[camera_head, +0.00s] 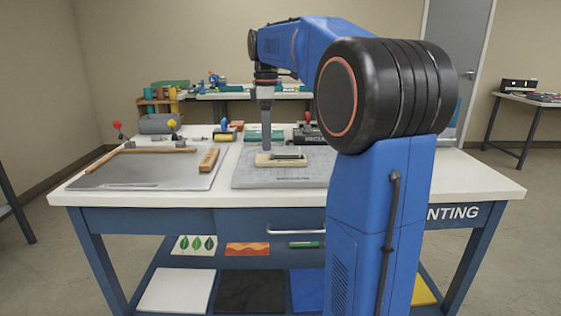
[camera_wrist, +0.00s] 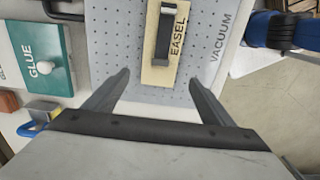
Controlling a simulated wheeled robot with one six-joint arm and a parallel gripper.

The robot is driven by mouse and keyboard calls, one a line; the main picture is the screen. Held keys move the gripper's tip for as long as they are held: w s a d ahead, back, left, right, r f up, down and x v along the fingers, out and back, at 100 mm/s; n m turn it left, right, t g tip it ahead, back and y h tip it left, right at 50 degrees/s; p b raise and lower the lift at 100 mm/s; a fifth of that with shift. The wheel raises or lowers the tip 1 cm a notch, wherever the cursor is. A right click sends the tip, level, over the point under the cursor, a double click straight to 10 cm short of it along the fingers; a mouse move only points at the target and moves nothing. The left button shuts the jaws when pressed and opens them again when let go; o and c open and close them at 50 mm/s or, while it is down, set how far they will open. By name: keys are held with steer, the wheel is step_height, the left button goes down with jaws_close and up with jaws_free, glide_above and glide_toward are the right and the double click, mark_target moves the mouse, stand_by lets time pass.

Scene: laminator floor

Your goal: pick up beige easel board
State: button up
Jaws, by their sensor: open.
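The beige easel board (camera_head: 268,160) lies flat on the grey perforated vacuum plate (camera_head: 245,179) on the table. In the wrist view the board (camera_wrist: 155,75) carries the word EASEL and a dark bar-shaped handle (camera_wrist: 163,38). It lies beyond my fingertips, roughly centred between them. My gripper (camera_head: 267,147) points down above the plate, close to the board in the head view. In the wrist view my gripper (camera_wrist: 158,80) has its two fingers spread wide with nothing between them in their grasp. Part of the board runs out of the wrist view at the top.
A teal GLUE box (camera_wrist: 42,60) with a white knob stands left of the plate in the wrist view. A metal sheet (camera_head: 150,172) with a wooden block (camera_head: 209,159) lies on the table's left. The table's right end (camera_head: 480,180) is clear.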

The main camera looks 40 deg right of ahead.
mark_target(268, 158)
steer(key=shift+f, duration=3.05)
steer(key=c, duration=1.2)
